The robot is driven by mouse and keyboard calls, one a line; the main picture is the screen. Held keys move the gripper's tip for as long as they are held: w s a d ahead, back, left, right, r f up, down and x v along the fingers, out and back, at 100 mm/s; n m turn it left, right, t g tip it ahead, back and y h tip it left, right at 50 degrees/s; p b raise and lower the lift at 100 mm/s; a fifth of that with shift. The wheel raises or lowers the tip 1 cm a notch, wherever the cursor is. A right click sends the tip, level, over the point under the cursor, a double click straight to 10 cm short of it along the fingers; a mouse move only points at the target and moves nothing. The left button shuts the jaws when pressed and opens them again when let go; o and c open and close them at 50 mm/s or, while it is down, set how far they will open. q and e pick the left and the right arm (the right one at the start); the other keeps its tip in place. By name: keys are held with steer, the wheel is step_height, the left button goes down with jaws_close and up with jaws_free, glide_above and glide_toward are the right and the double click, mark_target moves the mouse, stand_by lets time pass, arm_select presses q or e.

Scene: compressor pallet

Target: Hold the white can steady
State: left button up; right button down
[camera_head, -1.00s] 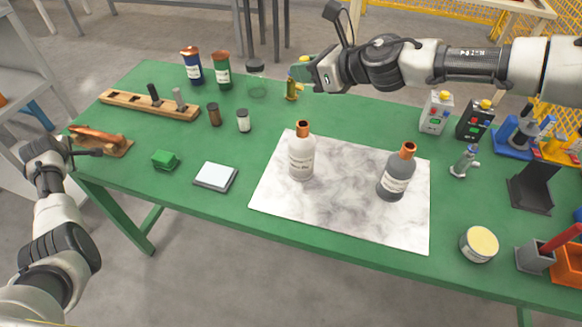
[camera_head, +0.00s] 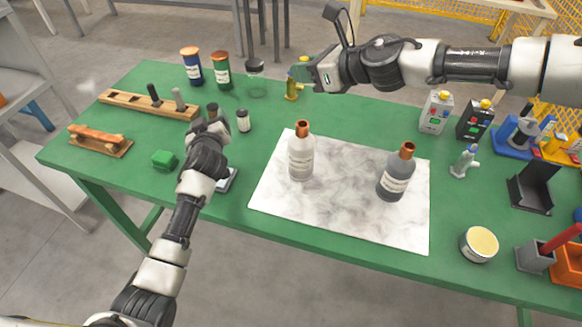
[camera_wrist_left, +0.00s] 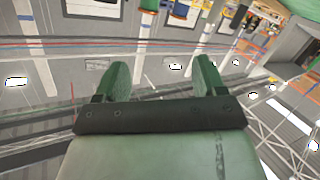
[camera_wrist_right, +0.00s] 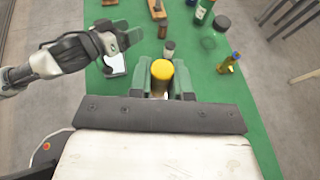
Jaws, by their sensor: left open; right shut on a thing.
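A white can (camera_head: 436,112) with a yellow cap and coloured marks stands upright at the back right of the green table, apart from both grippers. My right gripper (camera_head: 303,74) is above the back of the table. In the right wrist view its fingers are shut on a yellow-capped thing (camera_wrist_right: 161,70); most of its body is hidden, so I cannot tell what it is.
A white bottle (camera_head: 301,158) and a grey bottle (camera_head: 396,174) stand on a marble mat (camera_head: 340,218). A black can (camera_head: 474,120) stands beside the white can. A white pad (camera_head: 228,182) lies partly under my left arm. A cream-topped tin (camera_head: 479,245) is at front right.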

arm_select(q)
steer(key=s+d+m+t+h, duration=0.1)
steer(key=s+d+m+h, duration=0.2)
steer(key=d, duration=0.4)
steer(key=s+d+m+h, duration=0.1)
steer(key=s+d+m, duration=0.1)
steer(key=s+d, duration=0.35)
steer(key=m+t+h, duration=0.1)
steer(key=m+h, duration=0.2)
glide_toward(301, 135)
steer(key=w, duration=0.3)
steer(key=w+d, duration=0.1)
steer(key=w, duration=0.3)
steer(key=w+d, duration=0.1)
steer(key=w, duration=0.3)
steer(key=shift+w+d, duration=0.15)
steer(key=shift+w, duration=0.05)
